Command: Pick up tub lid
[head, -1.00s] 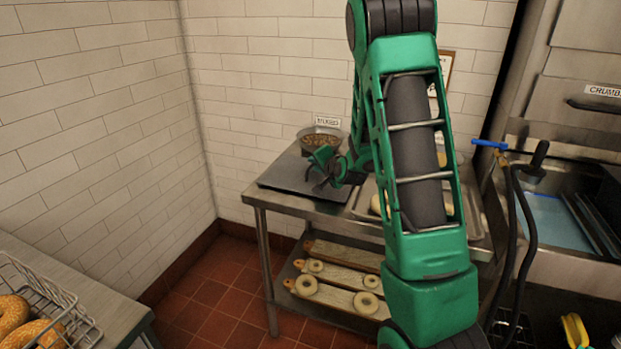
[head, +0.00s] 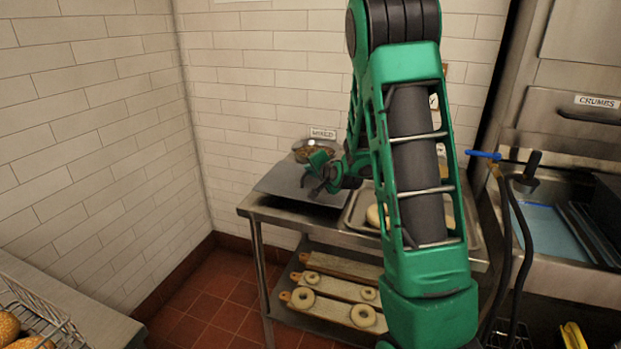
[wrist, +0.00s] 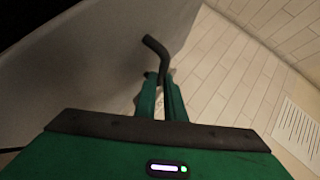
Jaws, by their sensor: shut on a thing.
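The tub lid (head: 290,184) is a flat grey sheet at the left end of the steel table in the head view. It also fills the upper left of the wrist view (wrist: 95,60), with a black bent handle (wrist: 156,50). My gripper (head: 318,181) is at the lid in the head view. In the wrist view my gripper's two green fingers (wrist: 161,88) are close together at the base of the handle, shut on it. The lid seems slightly above the table; its underside is hidden.
A round tub (head: 313,148) labelled MIXED stands behind the lid. A metal tray (head: 358,222) with a bagel is to the right, partly behind my arm. Boards with bagels (head: 335,290) lie on the lower shelf. Tiled walls close off the left and back; a sink is right.

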